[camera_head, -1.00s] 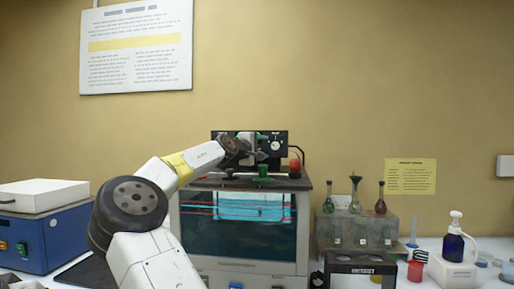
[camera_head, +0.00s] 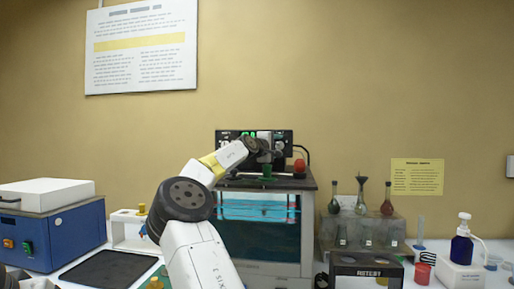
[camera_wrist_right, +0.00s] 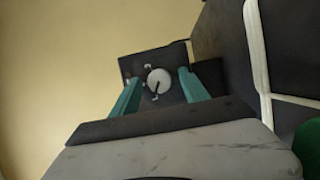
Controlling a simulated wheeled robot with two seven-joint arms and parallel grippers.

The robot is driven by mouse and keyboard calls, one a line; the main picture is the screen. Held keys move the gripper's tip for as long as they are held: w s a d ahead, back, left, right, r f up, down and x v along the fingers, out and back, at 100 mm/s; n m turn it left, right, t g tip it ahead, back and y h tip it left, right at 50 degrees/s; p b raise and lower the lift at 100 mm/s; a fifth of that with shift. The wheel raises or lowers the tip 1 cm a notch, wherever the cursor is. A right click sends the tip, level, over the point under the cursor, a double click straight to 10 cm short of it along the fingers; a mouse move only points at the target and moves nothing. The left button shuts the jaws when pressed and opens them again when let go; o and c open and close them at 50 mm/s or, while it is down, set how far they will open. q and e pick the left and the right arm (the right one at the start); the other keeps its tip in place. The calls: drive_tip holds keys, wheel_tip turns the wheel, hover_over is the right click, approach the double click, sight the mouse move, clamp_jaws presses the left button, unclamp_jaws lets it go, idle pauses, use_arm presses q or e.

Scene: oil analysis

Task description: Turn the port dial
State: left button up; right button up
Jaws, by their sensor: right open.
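The port dial is a round white knob with a dark pointer on a black panel, clear in the right wrist view (camera_wrist_right: 158,81). In the head view the black control panel (camera_head: 226,137) stands at the back of the tank, with green digits, and my wrist covers part of it. My right gripper (camera_head: 270,156) is in front of the panel's right part. In the wrist view its two green fingers (camera_wrist_right: 161,76) are apart, one on each side of the dial, with nothing held. Whether they touch it I cannot tell.
A flask rack (camera_head: 385,228) and black box (camera_head: 366,271) are right. A blue machine (camera_head: 52,238) and dark mat (camera_head: 108,270) are left.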

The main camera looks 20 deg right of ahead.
clamp_jaws()
